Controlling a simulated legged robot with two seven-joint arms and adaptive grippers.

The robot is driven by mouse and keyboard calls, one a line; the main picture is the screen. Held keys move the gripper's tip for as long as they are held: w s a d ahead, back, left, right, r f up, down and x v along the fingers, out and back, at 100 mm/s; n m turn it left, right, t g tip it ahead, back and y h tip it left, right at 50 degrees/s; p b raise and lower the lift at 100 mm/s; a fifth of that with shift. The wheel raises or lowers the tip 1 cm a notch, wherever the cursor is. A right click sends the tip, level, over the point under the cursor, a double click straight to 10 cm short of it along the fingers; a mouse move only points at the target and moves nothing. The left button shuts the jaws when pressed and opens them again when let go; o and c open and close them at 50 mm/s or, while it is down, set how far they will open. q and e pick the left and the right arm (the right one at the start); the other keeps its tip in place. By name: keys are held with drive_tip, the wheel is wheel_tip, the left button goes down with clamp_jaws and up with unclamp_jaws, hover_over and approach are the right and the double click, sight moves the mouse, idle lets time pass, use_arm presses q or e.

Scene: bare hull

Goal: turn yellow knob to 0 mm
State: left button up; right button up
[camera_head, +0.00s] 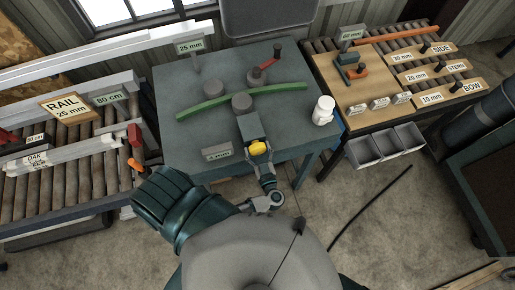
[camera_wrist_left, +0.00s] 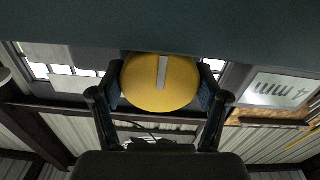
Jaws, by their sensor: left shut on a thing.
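The yellow knob (camera_head: 258,148) sits on the front of a grey block at the near edge of the teal table. In the left wrist view the yellow knob (camera_wrist_left: 160,84) is round, with a pale grey line running upright on its face. My left gripper (camera_head: 262,158) is shut on it, one finger on each side. In the left wrist view the left gripper (camera_wrist_left: 160,95) frames the knob. A small sign (camera_head: 217,152) left of the knob shows upside down as 4 mm in the left wrist view (camera_wrist_left: 278,90). My right gripper is not in view.
A green curved strip (camera_head: 241,101) lies on the teal table (camera_head: 175,85) by grey round posts and a red-handled lever (camera_head: 264,69). A white bottle (camera_head: 323,111) stands at the right edge. A roller rack (camera_head: 75,160) is left; a wooden-topped bench (camera_head: 350,95) is right.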

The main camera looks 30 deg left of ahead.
use_arm(q)
drive_tip(key=n, duration=0.4)
drive_tip(key=shift+a, duration=0.1)
drive_tip(key=o, duration=1.1)
drive_tip(key=shift+w, duration=0.15)
drive_tip(key=shift+o, duration=0.2)
drive_tip(key=shift+f, duration=0.1)
drive_tip(key=v, duration=0.7)
drive_tip(key=shift+s+d, duration=0.2)
drive_tip(key=shift+d, duration=0.1)
drive_tip(key=shift+a, duration=0.1)
